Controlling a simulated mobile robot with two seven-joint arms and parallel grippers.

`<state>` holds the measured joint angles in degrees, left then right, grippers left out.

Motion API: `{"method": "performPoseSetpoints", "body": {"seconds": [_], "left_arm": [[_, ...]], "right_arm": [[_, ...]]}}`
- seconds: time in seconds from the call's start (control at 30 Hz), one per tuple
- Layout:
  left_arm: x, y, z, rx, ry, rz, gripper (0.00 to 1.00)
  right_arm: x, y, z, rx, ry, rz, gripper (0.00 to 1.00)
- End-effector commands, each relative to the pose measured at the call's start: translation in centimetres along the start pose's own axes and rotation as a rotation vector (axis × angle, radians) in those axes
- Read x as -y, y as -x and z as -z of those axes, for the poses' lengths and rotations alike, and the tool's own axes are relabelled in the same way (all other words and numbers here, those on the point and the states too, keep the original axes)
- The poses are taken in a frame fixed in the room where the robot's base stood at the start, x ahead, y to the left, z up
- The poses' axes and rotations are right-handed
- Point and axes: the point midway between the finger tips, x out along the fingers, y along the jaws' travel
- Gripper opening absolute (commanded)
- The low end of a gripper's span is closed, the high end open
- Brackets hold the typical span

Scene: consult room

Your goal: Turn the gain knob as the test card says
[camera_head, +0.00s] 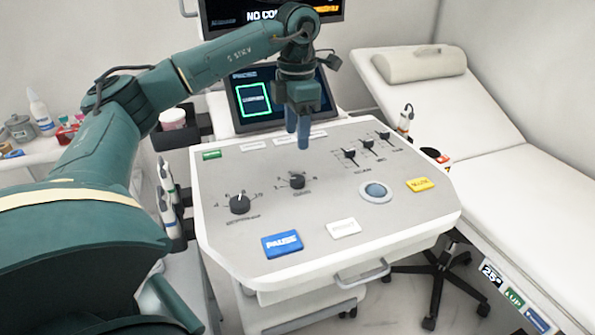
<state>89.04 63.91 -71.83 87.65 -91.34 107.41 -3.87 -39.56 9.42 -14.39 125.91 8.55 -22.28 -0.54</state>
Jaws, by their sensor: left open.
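Two black rotary knobs stand on the grey console panel (225,175). The rear knob (297,181) has a short label below it that may read gain, too small to be sure. The front-left knob (239,203) has a longer label, also unreadable. Both have scale marks around them. My left gripper (297,132) points down above the back of the panel, behind the rear knob and apart from it. Its fingers are open with nothing between them. I cannot make out a test card. My right gripper is not in view.
Three black sliders (367,146), a trackball (375,191), a blue pause button (282,244), a white button (344,228) and a yellow button (420,184) share the panel. A green-framed screen (252,101) stands behind. Probes hang at the console's left; a couch (480,115) is right.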

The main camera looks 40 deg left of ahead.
Motion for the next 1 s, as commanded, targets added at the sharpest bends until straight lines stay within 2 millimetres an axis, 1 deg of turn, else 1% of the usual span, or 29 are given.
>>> {"method": "performPoseSetpoints", "body": {"seconds": [0.03,0.1,0.3,0.4,0.5,0.6,0.7,0.97,1.0], "left_arm": [[0.0,-1.1,0.1,-0.004,0.000,0.001,0.52],[0.0,-2.7,0.1,-0.004,0.001,0.002,0.52],[0.1,-6.9,0.0,-0.002,-0.001,0.003,0.52],[0.1,-8.6,0.0,-0.001,0.000,0.004,0.52],[0.1,-9.8,0.0,0.001,0.000,0.003,0.52],[0.1,-10.6,0.0,0.001,0.000,0.003,0.52],[0.1,-11.0,0.0,0.001,-0.001,0.003,0.52],[0.1,-11.1,-0.1,0.002,-0.001,0.003,0.52],[0.1,-11.1,-0.1,0.002,-0.001,0.003,0.49]], "right_arm": [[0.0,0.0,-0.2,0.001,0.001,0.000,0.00],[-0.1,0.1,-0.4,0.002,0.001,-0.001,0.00],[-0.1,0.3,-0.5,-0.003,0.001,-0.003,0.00],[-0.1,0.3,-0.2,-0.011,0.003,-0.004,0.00],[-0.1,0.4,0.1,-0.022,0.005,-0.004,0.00],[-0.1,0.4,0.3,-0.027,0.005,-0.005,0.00],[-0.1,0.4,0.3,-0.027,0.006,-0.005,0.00],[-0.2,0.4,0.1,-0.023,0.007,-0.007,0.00],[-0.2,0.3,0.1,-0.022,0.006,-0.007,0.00]]}}
